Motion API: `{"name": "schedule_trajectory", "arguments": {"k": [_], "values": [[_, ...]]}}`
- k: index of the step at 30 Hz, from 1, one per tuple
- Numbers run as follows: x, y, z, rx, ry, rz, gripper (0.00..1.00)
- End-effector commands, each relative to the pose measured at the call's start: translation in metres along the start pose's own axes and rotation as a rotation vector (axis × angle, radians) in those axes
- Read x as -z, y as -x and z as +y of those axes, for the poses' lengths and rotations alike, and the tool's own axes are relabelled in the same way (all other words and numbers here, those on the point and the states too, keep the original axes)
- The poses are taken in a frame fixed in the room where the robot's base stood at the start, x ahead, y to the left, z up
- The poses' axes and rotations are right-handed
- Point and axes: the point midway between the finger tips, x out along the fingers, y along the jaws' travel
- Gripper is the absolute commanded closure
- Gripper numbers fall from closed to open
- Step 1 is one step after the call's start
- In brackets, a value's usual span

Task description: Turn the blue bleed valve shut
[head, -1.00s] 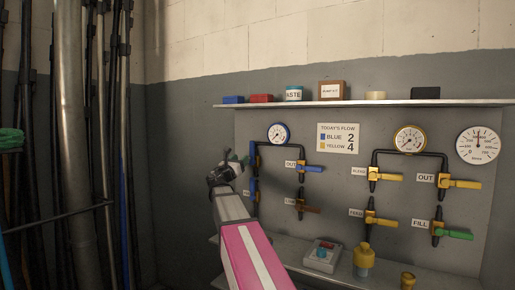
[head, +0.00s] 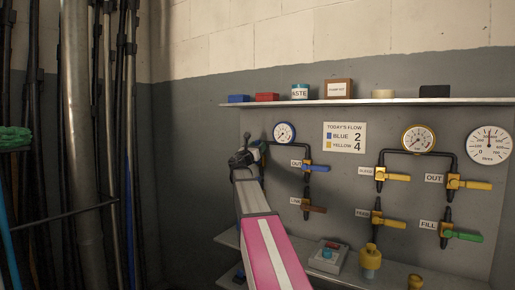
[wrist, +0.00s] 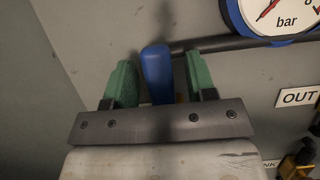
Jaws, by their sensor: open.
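The blue bleed valve's handle (wrist: 157,72) shows in the wrist view as a blue lever end standing between my two green fingers. My gripper (wrist: 160,88) is open, with one finger on each side of the handle; a gap shows on both sides, and I cannot tell the depth. In the head view, my gripper (head: 246,157) is at the left end of the blue gauge's pipework, and my arm hides the bleed valve there.
Right of my gripper are a blue-handled OUT valve (head: 317,168) and a brown-handled valve (head: 314,208). The blue gauge (head: 284,132) is just above right. Yellow-handled valves (head: 397,177) stand farther right. A shelf (head: 360,102) runs above; a lower ledge (head: 312,275) carries a button box (head: 328,253).

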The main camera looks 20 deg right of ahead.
Motion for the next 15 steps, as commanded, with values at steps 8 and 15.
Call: {"name": "schedule_trajectory", "arguments": {"k": [8,15], "values": [[-0.0001,-0.0009,-0.0001,0.000,0.000,0.000,0.49],[-0.0001,-0.0008,-0.0001,0.000,0.000,0.000,1.00]]}}
